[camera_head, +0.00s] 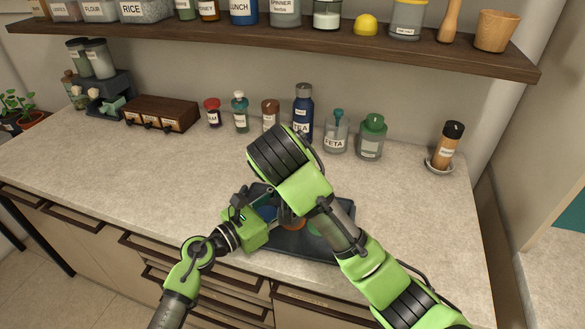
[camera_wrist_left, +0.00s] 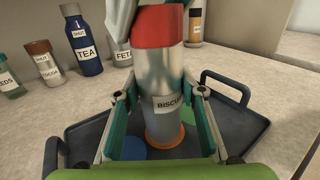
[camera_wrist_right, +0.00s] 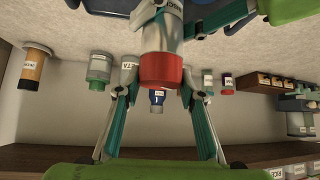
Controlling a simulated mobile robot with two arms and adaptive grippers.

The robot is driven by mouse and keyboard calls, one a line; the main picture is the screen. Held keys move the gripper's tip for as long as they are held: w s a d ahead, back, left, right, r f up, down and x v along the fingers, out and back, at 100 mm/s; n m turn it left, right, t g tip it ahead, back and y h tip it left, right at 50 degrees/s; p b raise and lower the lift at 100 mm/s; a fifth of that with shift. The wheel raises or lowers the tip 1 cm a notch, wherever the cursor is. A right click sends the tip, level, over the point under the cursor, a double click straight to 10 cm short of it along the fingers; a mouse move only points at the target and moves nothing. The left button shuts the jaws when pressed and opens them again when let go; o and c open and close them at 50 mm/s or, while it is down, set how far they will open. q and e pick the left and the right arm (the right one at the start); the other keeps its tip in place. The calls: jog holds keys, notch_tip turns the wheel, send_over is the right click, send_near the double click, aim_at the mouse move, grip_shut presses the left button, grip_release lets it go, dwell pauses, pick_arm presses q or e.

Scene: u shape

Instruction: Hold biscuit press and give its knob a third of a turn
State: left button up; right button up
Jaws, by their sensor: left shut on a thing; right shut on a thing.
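The biscuit press (camera_wrist_left: 168,82) is a silver cylinder with a "BISCUIT" label and a red knob (camera_wrist_left: 160,27) on top. It stands upright over an orange disc (camera_wrist_left: 165,138) on a dark tray (camera_head: 341,212). My left gripper (camera_wrist_left: 163,95) is shut on its body from the side. My right gripper (camera_wrist_right: 160,78) comes from above and is shut on the red knob (camera_wrist_right: 161,71), one finger on each side. In the head view my right arm hides the press and knob. Any mark showing the knob's angle cannot be made out.
The tray also has a blue disc (camera_wrist_left: 133,148) and a green disc (camera_wrist_left: 187,114). Behind it stand a blue TEA bottle (camera_head: 303,112), a FETA jar (camera_head: 336,133) and a green-lidded jar (camera_head: 371,138). A loaded shelf (camera_head: 250,36) hangs above.

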dwell(0.4)
jog(key=o, duration=1.2)
jog(key=shift+c, duration=0.2)
notch_tip(320, 180, up, 9)
jog(key=shift+a+r, duration=0.1)
jog(key=shift+r, duration=0.35)
